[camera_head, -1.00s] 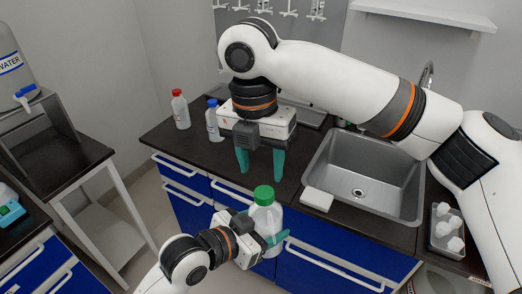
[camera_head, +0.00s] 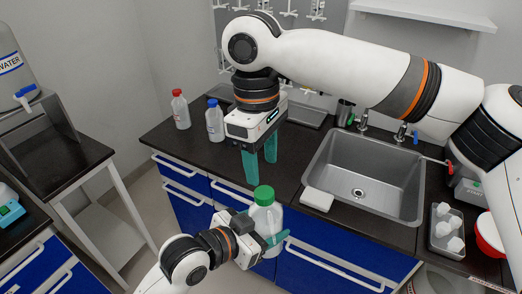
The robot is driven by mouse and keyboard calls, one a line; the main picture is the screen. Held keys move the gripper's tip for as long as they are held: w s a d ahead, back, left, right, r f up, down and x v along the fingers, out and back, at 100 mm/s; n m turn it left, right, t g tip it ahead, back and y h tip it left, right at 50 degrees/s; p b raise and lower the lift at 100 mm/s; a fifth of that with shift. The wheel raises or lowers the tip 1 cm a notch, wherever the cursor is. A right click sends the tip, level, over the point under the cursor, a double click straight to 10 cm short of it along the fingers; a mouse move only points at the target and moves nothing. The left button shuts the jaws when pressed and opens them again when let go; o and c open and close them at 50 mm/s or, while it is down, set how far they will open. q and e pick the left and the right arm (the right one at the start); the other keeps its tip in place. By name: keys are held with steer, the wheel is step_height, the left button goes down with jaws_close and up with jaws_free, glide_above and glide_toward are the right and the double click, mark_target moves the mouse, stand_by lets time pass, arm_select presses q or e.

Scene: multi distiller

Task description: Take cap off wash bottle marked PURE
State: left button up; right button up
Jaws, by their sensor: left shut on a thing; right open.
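A white translucent bottle (camera_head: 266,219) with a green cap (camera_head: 264,194) is upright in front of the counter's front edge. My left gripper (camera_head: 275,243) is shut on the bottle's body, low down. My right gripper (camera_head: 262,172) is open and empty. Its teal fingers point down just above and behind the green cap, apart from it. No marking can be read on this bottle, so I cannot tell from the picture whether it says PURE.
A red-capped bottle (camera_head: 180,109) and a blue-capped bottle (camera_head: 214,121) stand on the dark counter's left end. A steel sink (camera_head: 390,192) lies right, with a white block (camera_head: 317,199) at its left edge. A tray (camera_head: 447,245) holds small white pieces.

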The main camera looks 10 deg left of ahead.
mark_target(264, 191)
steer(key=f, duration=0.6)
steer(key=shift+s+d+f, duration=0.15)
steer(key=shift+d+f, duration=0.1)
steer(key=shift+f, duration=0.05)
steer(key=c, duration=1)
steer(key=shift+n, duration=0.3)
steer(key=shift+c, duration=0.2)
steer(key=shift+r, duration=0.3)
steer(key=shift+a+r, duration=0.1)
steer(key=shift+r, duration=0.75)
